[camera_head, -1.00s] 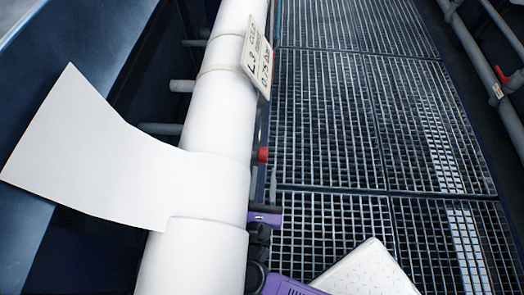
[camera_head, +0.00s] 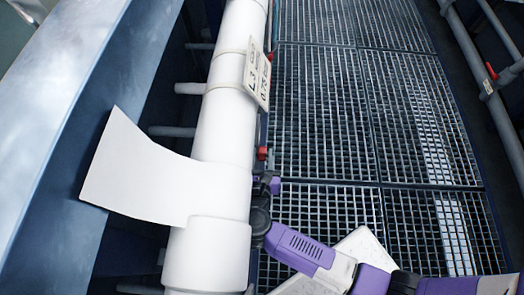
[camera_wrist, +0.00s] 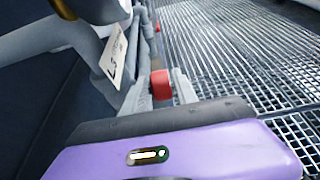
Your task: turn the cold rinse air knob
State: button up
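A red knob (camera_head: 262,153) sits on the right side of the thick white pipe, beside the grating. In the wrist view, a red knob (camera_wrist: 160,86) shows between the two grey fingers of my gripper (camera_wrist: 160,92). The fingers stand apart, one on each side of it; I cannot tell whether they touch it. In the head view, my purple gripper (camera_head: 266,184) is just below the red knob, close against the pipe. A second red knob (camera_head: 270,57) sits further along the pipe, near a white sign plate (camera_head: 257,75). The text on the plate is too small to read surely.
The thick white pipe (camera_head: 232,120) runs along the left, with a flat white sheet (camera_head: 150,180) at its side. Metal grating (camera_head: 330,110) lies to the right. A thinner grey pipe (camera_head: 480,80) runs along the far right.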

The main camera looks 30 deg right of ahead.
jog(key=shift+x, duration=0.95)
jog(key=shift+c, duration=0.2)
grip_shut()
jog(key=t+b, duration=0.1)
jog(key=b, duration=0.2)
jog(key=shift+f+h, duration=0.35)
jog(key=shift+h, duration=0.05)
jog(key=t+b, duration=0.1)
jog(key=b, duration=0.2)
jog(key=shift+h, duration=0.4)
jog(key=shift+s+r+t+b, duration=0.1)
jog(key=shift+r+t+b, duration=0.2)
jog(key=shift+b, duration=0.65)
jog(key=shift+r, duration=0.1)
